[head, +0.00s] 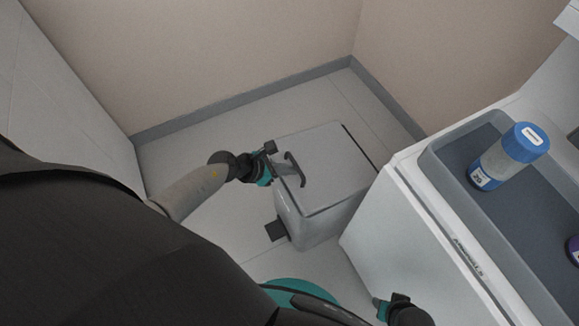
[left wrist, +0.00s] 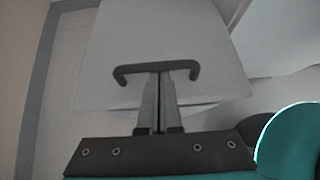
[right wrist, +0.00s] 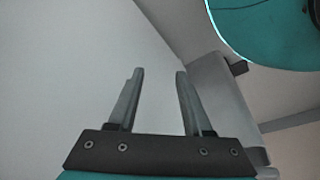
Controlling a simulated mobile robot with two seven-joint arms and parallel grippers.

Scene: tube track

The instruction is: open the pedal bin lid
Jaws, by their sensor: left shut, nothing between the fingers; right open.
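The pedal bin (head: 310,220) is a grey box on the floor, and its flat lid (head: 328,160) looks shut. A dark bar handle (head: 300,176) sits near the lid's left edge; it also shows in the left wrist view (left wrist: 156,67). A dark pedal (head: 276,231) sticks out low on the bin. My left gripper (head: 287,168) is shut and empty at the handle. In the left wrist view its fingertips (left wrist: 160,78) meet the middle of the bar; I cannot tell whether they touch it. My right gripper (right wrist: 158,73) is open and empty, away from the lid.
A white cabinet (head: 390,235) stands right of the bin. A grey tray (head: 440,160) on it holds a blue-capped bottle (head: 508,157) and a purple item (head: 573,251). Walls close off the back. Some floor (head: 200,150) is free behind the left arm.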

